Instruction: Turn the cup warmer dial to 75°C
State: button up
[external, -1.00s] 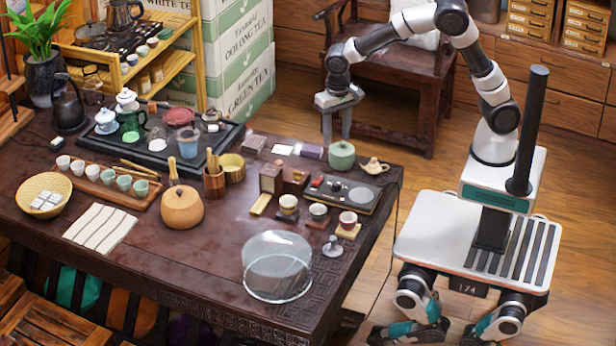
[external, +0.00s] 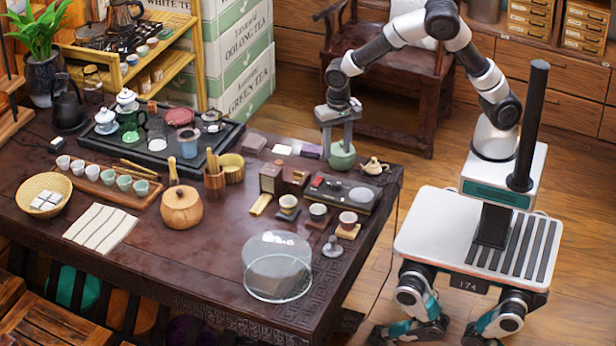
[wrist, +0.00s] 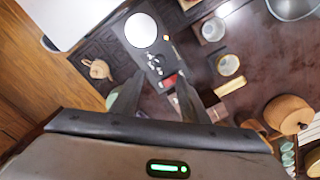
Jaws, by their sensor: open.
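The cup warmer (external: 345,205) is a dark slab near the table's right end, with a pale round plate (external: 361,195) and small controls. In the wrist view the pale plate (wrist: 141,30) is at the top, with small marks and controls (wrist: 154,66) below it. I cannot make out the dial's setting. My gripper (external: 337,150) is open and empty, pointing down beyond the warmer, in line with the green jar (external: 343,162). In the wrist view my gripper (wrist: 160,80) has its fingers either side of the slab's lower part, near a red piece (wrist: 170,81).
A small teapot (external: 374,167) stands right of the green jar. A clear glass cover (external: 277,266) sits near the front edge.

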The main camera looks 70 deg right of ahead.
aim_at(336, 184)
notch_tip(336, 184, down, 12)
jog(key=shift+f+b, duration=0.15)
jog(key=shift+b, duration=0.5)
